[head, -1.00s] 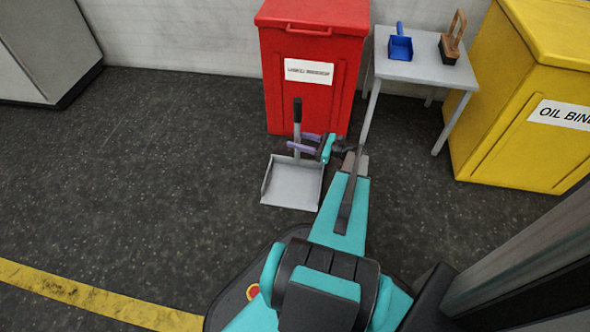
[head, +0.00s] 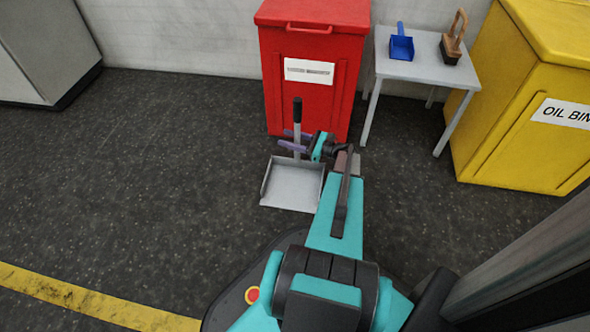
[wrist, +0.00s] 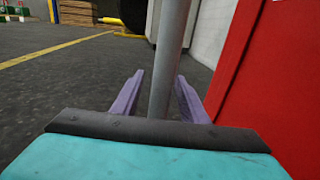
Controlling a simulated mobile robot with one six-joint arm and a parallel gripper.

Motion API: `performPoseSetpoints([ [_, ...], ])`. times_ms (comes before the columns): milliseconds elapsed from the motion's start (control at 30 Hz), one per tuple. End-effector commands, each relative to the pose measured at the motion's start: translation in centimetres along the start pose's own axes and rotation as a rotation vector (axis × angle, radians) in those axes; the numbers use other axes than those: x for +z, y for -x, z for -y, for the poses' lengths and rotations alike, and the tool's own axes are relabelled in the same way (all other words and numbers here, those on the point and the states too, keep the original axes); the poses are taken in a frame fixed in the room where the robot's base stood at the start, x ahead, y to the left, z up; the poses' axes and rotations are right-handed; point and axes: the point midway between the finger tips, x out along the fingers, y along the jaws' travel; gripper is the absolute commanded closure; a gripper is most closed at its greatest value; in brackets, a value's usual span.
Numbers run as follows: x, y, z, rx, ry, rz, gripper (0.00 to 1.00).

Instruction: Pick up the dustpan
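The dustpan (head: 291,186) is a grey pan with an upright grey handle and a black grip at its top. It stands on the floor in front of the red bin. My gripper (head: 293,141) has purple fingers and reaches in from the right at the handle. In the wrist view the dustpan's handle (wrist: 166,75) stands upright between the two fingers of my gripper (wrist: 158,92). The fingers are apart, with a gap on each side of the handle. The pan itself is not visible in the wrist view.
The red bin (head: 312,105) stands close behind the dustpan and fills the right of the wrist view. A small grey table (head: 425,72) holds a blue scoop (head: 401,47) and a brush (head: 453,45). A yellow bin (head: 520,130) is at right. The floor at left is clear.

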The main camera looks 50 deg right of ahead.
Motion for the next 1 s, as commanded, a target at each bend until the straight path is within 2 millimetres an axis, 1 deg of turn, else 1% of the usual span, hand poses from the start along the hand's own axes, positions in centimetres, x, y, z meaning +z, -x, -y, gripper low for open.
performPoseSetpoints([
  [33,-0.01,0.01,0.00,0.000,0.000,0.000,0.67],
  [233,-0.01,0.01,-0.01,0.000,0.000,0.000,1.00],
  [1000,-0.01,-0.01,0.00,0.000,0.000,0.000,1.00],
])
